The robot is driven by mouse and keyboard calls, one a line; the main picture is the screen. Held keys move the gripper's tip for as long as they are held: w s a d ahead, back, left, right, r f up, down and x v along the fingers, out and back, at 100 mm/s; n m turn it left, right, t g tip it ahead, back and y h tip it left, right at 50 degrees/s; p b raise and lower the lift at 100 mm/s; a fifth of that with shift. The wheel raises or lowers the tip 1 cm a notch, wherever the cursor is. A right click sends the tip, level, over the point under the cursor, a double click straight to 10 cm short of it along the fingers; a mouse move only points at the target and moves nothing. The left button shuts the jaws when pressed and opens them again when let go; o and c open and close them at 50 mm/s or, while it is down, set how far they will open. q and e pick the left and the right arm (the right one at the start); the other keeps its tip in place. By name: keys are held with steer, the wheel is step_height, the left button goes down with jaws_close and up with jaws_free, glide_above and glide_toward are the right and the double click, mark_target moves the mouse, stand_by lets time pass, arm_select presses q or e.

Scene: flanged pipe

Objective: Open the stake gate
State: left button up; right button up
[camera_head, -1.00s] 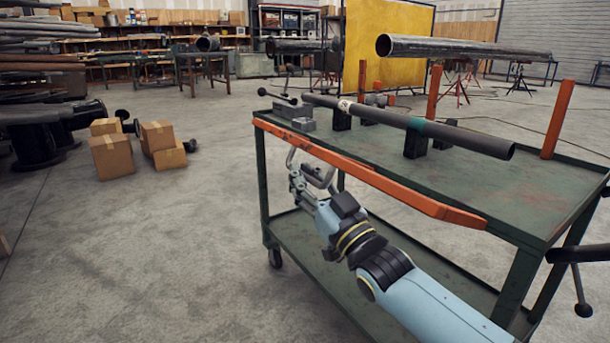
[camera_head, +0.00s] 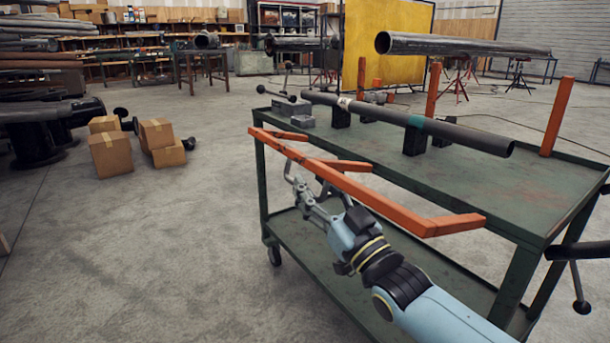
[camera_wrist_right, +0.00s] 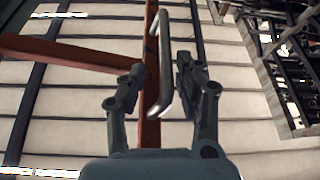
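The stake gate is a long orange bar (camera_head: 360,188) with short orange arms. It stands out from the near side of the green cart (camera_head: 490,205), with a gap between bar and cart edge. A bent grey metal handle (camera_head: 290,166) is on its outer side towards the left end. My right gripper (camera_head: 299,184) is at this handle. In the right wrist view, the handle (camera_wrist_right: 162,85) passes between the two fingers of my right gripper (camera_wrist_right: 160,78), which stand apart with some gap showing. Contact is hard to tell. My left gripper is not in view.
A dark pipe (camera_head: 465,138) rests on black supports on the cart top. Orange stakes (camera_head: 557,117) stand at the cart's far side. Cardboard boxes (camera_head: 110,155) lie on the floor at left.

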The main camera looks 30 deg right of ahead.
steer(key=a+v, duration=0.1)
steer(key=v, duration=0.7)
steer(key=shift+s+d, duration=0.15)
steer(key=shift+d, duration=0.35)
steer(key=d+v, duration=0.2)
steer(key=v, duration=1)
steer(key=shift+p, duration=0.4)
steer(key=shift+s+r, duration=0.15)
